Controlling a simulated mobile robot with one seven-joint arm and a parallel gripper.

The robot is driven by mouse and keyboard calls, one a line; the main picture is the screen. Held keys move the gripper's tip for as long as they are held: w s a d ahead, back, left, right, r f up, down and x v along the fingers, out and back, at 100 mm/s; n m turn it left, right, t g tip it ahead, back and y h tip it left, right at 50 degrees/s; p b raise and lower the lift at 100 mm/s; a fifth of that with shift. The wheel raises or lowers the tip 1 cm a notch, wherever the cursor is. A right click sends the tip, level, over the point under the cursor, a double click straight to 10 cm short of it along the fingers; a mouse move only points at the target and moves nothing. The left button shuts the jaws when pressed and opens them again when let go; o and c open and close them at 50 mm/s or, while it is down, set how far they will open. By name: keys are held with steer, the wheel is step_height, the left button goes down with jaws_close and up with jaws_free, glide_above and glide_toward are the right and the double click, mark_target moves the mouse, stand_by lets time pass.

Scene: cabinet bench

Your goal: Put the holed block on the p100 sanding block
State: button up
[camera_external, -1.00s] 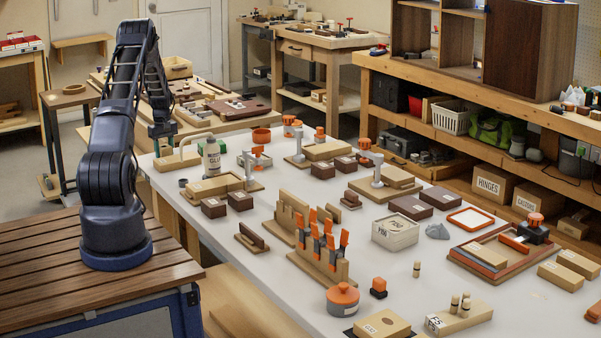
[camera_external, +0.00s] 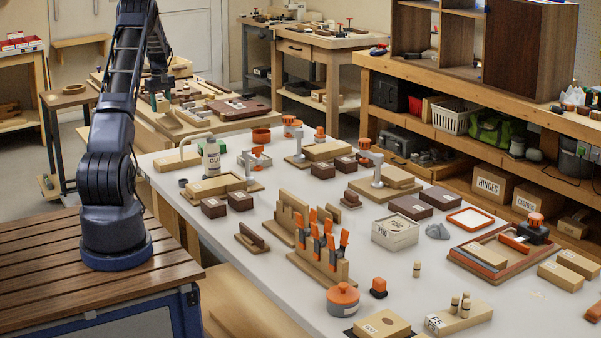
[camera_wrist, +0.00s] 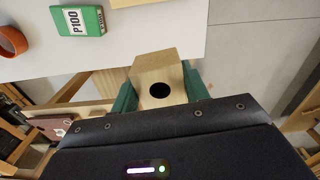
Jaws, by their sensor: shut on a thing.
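The holed block (camera_wrist: 158,68) is light wood with a dark round hole in the face toward the wrist camera. My gripper (camera_wrist: 160,90) is shut on it, one green finger on each side. The green P100 sanding block (camera_wrist: 88,21), with a white label, lies on the pale bench top at the upper left of the wrist view, apart from the held block. In the external view my gripper (camera_external: 160,98) is at the upper left, beyond the bench's far left end.
An orange bowl (camera_wrist: 11,41) sits left of the sanding block. A lower wooden bench with a brown case (camera_external: 239,107) stands behind.

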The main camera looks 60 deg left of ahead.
steer(key=shift+w+r, duration=0.1)
steer(key=shift+r, duration=0.35)
steer(key=w+d+r+m, duration=0.1)
steer(key=w+d+r, duration=0.15)
steer(key=w, duration=0.65)
steer(key=w+d+r, duration=0.2)
steer(key=w+d, duration=0.1)
steer(key=w, duration=0.5)
steer(key=f, duration=1.9)
steer(key=shift+w+d+f, duration=0.25)
steer(key=shift+w+f, duration=0.15)
steer(key=shift+f, duration=0.15)
steer(key=o, duration=1)
step_height(320, 180, up, 12)
steer(key=shift+r, duration=0.2)
